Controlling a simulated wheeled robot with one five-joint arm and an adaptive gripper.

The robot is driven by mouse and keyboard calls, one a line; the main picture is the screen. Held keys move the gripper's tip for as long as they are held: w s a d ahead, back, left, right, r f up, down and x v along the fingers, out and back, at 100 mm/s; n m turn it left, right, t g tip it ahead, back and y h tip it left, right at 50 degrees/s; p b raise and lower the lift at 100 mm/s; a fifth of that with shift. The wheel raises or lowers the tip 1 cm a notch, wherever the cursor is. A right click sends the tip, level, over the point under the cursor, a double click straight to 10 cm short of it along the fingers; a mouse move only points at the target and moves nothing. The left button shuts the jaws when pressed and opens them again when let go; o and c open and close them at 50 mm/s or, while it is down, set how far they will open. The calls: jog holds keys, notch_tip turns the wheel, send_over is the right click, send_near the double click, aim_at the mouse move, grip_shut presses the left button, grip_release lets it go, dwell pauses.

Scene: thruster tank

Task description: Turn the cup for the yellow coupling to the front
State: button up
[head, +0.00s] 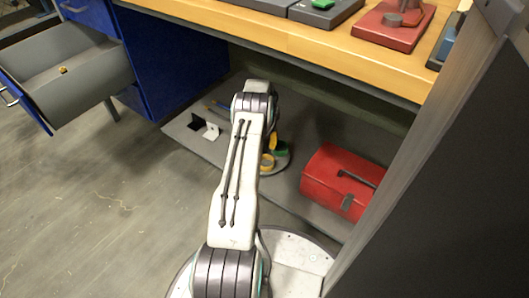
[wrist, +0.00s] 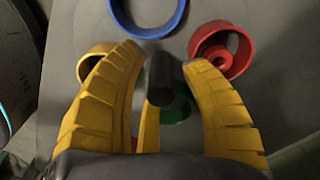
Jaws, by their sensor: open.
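A grey round turntable (head: 283,168) sits on the shelf under the bench and bears coloured cups. In the wrist view the yellow cup (wrist: 92,58) is at left, partly behind a finger. The blue cup (wrist: 148,30) is at top, the red cup (wrist: 240,50) at right with a red piece inside, and the green cup (wrist: 178,113) is mostly hidden. My gripper (wrist: 166,65) is open, its yellow fingers around a dark upright post (wrist: 166,80); contact is unclear.
A red toolbox (head: 335,182) stands right of the turntable. An open drawer (head: 75,85) at left holds a small yellow object (head: 63,70). Small black and white pieces (head: 211,131) lie left of my arm. The bench top (head: 290,38) overhangs the shelf.

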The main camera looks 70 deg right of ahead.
jog(key=shift+r, duration=0.15)
jog(key=shift+r+p, duration=2.55)
jog(key=shift+r, duration=1.85)
